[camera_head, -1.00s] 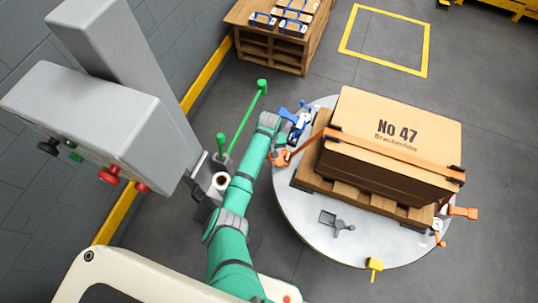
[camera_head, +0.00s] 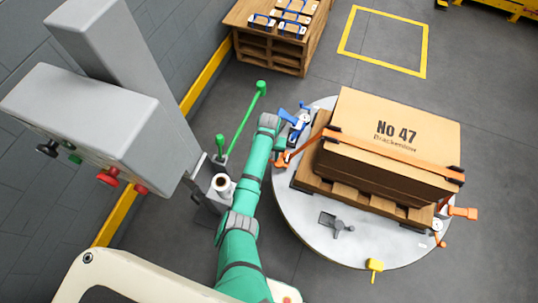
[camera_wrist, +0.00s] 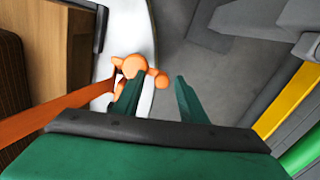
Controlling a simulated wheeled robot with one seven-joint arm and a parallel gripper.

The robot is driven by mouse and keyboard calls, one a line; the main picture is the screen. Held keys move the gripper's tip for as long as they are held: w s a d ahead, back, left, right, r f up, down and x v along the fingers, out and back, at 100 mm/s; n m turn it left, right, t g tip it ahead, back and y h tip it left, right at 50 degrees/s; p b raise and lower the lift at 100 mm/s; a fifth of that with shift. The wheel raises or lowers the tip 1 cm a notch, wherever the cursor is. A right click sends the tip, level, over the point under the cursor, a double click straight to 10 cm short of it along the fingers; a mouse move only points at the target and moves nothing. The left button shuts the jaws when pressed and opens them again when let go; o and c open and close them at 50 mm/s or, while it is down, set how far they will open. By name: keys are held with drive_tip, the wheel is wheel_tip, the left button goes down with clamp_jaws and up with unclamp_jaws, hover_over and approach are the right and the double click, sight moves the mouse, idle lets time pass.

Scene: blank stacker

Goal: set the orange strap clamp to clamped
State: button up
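The orange strap clamp (camera_head: 283,159) sits at the left edge of the round grey turntable (camera_head: 313,226), beside the carton's pallet. Its orange knob-like parts (camera_wrist: 134,65) show in the wrist view. The orange strap (camera_head: 390,153) runs from it across the carton (camera_head: 395,115) marked No 47. My gripper (camera_wrist: 158,78) is open, its two dark green fingers apart. The left finger overlaps the clamp's orange part in the wrist view; I cannot tell whether they touch. The arm partly hides the clamp in the head view, so its lever setting is unclear.
A blue clamp (camera_head: 290,114) stands close behind the orange one. Another orange handle (camera_head: 462,212), a yellow piece (camera_head: 375,265) and a grey clamp (camera_head: 337,224) are around the turntable. A grey machine with knobs (camera_head: 100,130) and a green post (camera_head: 240,125) stand left.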

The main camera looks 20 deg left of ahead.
drive_tip(key=shift+w+a+r, duration=0.1)
drive_tip(key=shift+r, duration=0.05)
drive_tip(key=shift+r, duration=0.25)
wheel_tip(320, 180, up, 10)
idle(0.4)
idle(0.5)
